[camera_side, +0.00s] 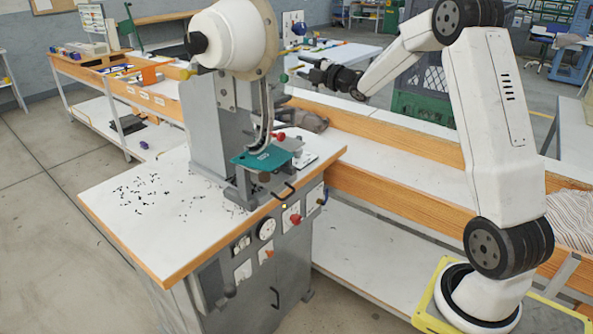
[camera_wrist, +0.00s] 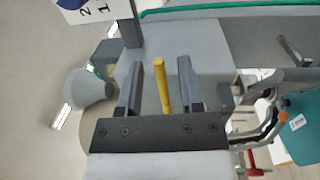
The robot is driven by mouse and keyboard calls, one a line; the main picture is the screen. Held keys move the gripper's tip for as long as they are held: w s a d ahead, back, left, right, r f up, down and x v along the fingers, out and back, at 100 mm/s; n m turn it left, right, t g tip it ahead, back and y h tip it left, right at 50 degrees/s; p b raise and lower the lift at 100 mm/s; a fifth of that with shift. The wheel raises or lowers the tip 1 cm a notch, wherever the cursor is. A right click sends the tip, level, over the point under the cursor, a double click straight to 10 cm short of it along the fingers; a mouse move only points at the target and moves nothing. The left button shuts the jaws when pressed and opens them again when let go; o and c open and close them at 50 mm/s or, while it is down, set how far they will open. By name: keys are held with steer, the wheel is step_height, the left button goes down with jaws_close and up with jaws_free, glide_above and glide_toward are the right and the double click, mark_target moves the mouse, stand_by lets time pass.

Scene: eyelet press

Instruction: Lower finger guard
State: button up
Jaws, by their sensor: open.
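The grey eyelet press (camera_side: 215,115) stands on a white-topped bench, with a white rounded head. My gripper (camera_side: 303,70) is to the right of the press head, pointing left towards it. In the wrist view my gripper (camera_wrist: 158,62) has its two dark fingers apart. A yellow rod (camera_wrist: 163,90) shows between them, apparently not clamped; I cannot tell its depth. I cannot tell for certain which part is the finger guard. A teal plate (camera_side: 262,158) sits low at the front of the press and also shows in the wrist view (camera_wrist: 302,125).
A red knob (camera_side: 279,136) is near the teal plate. A grey funnel-shaped part (camera_wrist: 90,90) lies left of the fingers. Small black pieces (camera_side: 140,190) are scattered on the bench top (camera_side: 120,215). A wooden-edged bench (camera_side: 400,145) runs behind.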

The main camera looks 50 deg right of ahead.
jaws_close()
steer(key=shift+s, duration=0.2)
steer(key=shift+s, duration=0.65)
